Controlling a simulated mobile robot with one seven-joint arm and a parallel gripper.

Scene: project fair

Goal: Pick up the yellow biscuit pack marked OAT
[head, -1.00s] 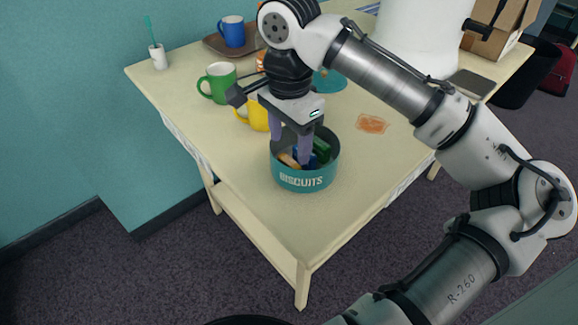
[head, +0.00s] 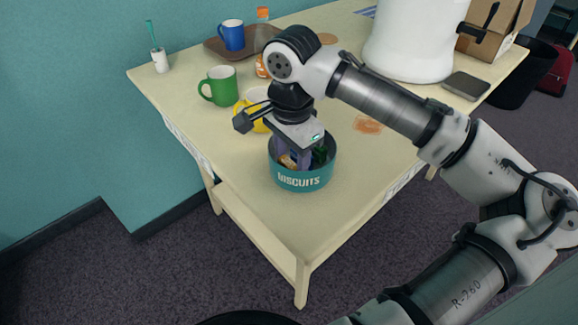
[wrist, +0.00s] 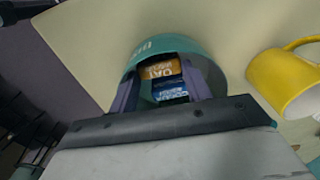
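The yellow biscuit pack marked OAT (wrist: 160,70) stands inside the round teal BISCUITS tin (head: 302,181), near the tin's lettered wall. A blue pack (wrist: 170,91) is right beside it in the wrist view. My gripper (wrist: 160,82) points down into the tin with its fingers apart, one on each side of the packs; I see no clear contact. In the head view, my gripper (head: 293,157) hides most of the tin's contents. An orange-brown pack edge (head: 287,161) and a green pack (head: 320,155) show there.
A yellow mug (head: 256,108) stands close behind the tin, also in the wrist view (wrist: 287,80). A green mug (head: 219,88) is farther left. An orange patch (head: 367,125) lies right of the tin. The table's front corner is clear.

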